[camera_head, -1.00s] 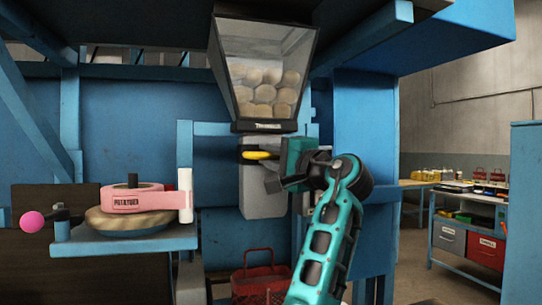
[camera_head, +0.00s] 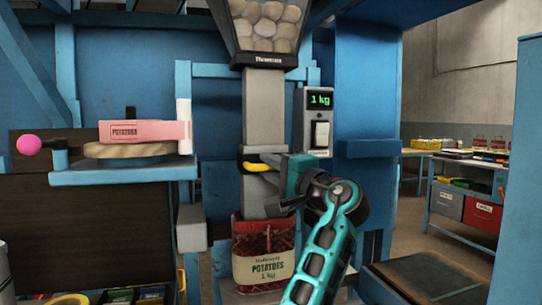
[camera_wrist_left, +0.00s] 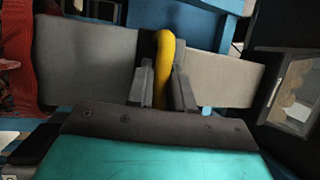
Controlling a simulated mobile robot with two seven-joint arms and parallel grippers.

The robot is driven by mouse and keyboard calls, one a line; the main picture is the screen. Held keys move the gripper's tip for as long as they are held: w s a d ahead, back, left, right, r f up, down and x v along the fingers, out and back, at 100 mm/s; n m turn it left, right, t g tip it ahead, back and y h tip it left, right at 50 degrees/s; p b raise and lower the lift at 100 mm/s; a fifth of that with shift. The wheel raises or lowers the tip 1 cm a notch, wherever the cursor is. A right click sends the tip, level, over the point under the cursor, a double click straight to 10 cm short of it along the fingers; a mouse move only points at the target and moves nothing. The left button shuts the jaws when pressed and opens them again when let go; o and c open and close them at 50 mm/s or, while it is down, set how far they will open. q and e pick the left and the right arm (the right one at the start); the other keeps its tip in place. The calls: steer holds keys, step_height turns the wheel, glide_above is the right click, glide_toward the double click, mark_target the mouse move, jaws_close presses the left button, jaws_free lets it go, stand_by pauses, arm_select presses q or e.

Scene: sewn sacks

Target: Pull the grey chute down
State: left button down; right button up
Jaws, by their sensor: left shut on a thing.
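The grey chute (camera_head: 264,110) hangs below the hopper of potatoes (camera_head: 264,27) and is drawn out long. Its lower end meets the open top of a red potato sack (camera_head: 264,268); whether it is inside the sack mouth I cannot tell. A yellow handle (camera_head: 257,167) sticks out of the chute. My left gripper (camera_head: 268,182) is shut on this handle. In the left wrist view the yellow handle (camera_wrist_left: 163,60) stands between the two fingers, with the grey chute (camera_wrist_left: 85,60) behind. My right gripper is not in view.
A display box reading 1 kg (camera_head: 319,122) with a white switch is right of the chute. A blue shelf (camera_head: 125,175) with a pink POTATOES block (camera_head: 145,131) and a pink-knobbed lever (camera_head: 30,145) is at left. A side table (camera_head: 465,220) stands at far right.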

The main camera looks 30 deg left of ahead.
arm_select(q)
steer(key=shift+f, duration=0.45)
steer(key=c, duration=1.1)
jaws_free()
steer(key=shift+r, duration=0.1)
steer(key=shift+d+r, duration=0.1)
steer(key=shift+s+d, duration=0.1)
steer(key=shift+d, duration=0.2)
steer(key=v, duration=1.2)
steer(key=shift+d, duration=0.1)
